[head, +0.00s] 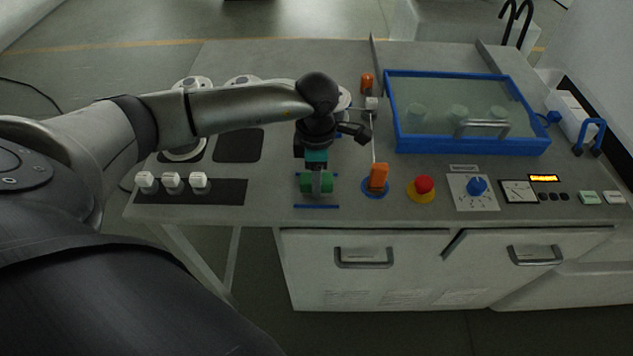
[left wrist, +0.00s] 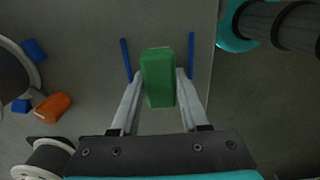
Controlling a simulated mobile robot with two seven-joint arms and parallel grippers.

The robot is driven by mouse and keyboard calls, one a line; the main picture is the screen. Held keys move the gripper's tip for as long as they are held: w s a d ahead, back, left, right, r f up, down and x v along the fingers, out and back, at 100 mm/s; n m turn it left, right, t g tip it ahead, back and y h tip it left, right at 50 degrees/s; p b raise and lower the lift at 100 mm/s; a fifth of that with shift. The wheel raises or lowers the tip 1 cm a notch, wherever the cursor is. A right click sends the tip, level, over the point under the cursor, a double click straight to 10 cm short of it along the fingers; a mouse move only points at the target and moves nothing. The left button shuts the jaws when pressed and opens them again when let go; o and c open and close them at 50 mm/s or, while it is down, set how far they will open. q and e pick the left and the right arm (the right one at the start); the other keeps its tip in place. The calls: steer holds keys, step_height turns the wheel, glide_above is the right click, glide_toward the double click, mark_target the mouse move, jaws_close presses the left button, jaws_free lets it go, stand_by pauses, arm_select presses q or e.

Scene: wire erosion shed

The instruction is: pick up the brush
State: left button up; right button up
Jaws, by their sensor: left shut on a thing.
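The brush shows as a green block (left wrist: 158,77) between the two fingers of my left gripper (left wrist: 158,88) in the left wrist view. The fingers are shut on its two sides. In the head view the green brush (head: 328,183) is partly covered by my left gripper (head: 317,187), which points down at the front of the worktop. Two short blue strips lie on the worktop on either side of the brush. I cannot tell whether the brush touches the worktop. My right gripper is in neither view.
The grey worktop (head: 222,213) carries an orange handle (head: 378,176) on a blue base just right of the brush. A red button (head: 424,184) and a blue knob (head: 477,185) stand further right. Several white switches (head: 172,181) are at left. A blue-framed glass cover (head: 466,144) is behind.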

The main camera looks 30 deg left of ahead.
arm_select(q)
jaws_close()
steer(key=shift+r, duration=0.1)
step_height(320, 180, up, 20)
stand_by(0.6)
steer(key=shift+o, duration=0.8)
jaws_free()
jaws_close()
